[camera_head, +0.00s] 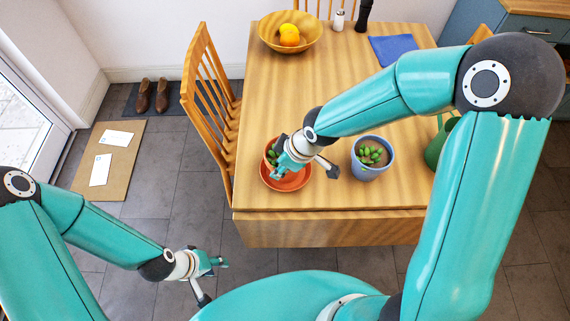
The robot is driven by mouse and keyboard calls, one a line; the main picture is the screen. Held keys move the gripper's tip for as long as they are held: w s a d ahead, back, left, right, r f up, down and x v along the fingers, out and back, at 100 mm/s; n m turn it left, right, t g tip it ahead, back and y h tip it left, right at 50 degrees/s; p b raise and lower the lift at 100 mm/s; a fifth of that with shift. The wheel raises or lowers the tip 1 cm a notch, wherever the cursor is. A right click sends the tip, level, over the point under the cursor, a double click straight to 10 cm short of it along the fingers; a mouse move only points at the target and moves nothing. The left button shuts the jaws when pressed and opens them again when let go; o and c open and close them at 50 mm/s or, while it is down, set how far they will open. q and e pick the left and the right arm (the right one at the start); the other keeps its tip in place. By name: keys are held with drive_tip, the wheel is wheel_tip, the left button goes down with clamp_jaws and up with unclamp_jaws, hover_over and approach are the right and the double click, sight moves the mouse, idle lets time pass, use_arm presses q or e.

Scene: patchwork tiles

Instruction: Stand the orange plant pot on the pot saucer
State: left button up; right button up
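The orange plant pot (267,159), with a green plant in it, is at the front left of the table, partly hidden behind my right gripper. The orange pot saucer (298,183) lies on the table under the pot and gripper. The pot appears over the saucer's far left part; whether it rests on it is hidden. My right gripper (280,168) is at the pot's near right side, over the saucer; whether its fingers are shut on the pot cannot be made out. My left gripper (221,262) is off the table at the lower left, holding nothing visible; its finger gap is unclear.
A blue pot (369,171) with a plant stands right of the saucer, and a green watering can (439,146) is further right, partly behind my arm. A fruit bowl (268,34) and a blue cloth (392,49) are at the back. A chair (204,92) stands left.

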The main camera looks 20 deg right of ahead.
drive_tip(key=v, duration=1.2)
